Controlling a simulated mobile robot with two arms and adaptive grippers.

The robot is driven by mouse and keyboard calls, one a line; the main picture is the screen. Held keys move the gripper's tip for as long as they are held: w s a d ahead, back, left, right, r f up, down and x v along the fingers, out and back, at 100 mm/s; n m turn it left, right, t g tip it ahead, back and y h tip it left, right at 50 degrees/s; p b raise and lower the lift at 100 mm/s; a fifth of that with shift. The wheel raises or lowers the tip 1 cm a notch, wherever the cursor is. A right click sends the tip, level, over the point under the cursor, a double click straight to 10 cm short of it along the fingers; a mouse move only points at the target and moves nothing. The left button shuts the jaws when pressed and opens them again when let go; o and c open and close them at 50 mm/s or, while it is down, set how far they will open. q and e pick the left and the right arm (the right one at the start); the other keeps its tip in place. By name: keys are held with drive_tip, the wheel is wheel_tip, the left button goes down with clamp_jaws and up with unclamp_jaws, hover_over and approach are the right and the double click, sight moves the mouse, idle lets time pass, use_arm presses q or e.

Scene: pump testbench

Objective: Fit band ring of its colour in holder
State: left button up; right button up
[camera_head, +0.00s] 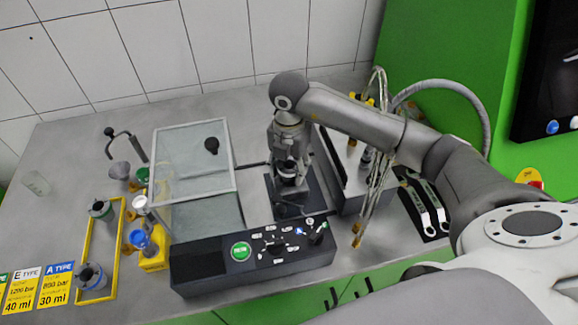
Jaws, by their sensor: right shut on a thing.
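My right gripper (289,155) reaches down over the dark holder plate (293,197) at the middle of the bench. It is shut on a small dark, round part (288,172) with a pale edge, just above or in the holder. I cannot tell whether this part is the band ring, what its colour is, or whether it touches the holder. The gripper hides much of it. Coloured parts stand at the left: a blue-topped one (139,239), a white-topped one (140,203) and a green one (143,175). My left gripper is not in view.
A clear-lidded box (197,168) stands left of the holder, with a black control panel (252,254) in front. A yellow frame (116,243) holds dark cylindrical parts. Cables (375,195) and wrenches (427,205) are at the right. The far-left bench is mostly free.

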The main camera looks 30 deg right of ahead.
drive_tip(key=shift+f, duration=0.15)
idle(0.5)
drive_tip(key=shift+f+b, duration=0.95)
drive_tip(key=shift+f, duration=0.05)
drive_tip(key=shift+s+f, duration=0.1)
drive_tip(key=shift+f, duration=0.05)
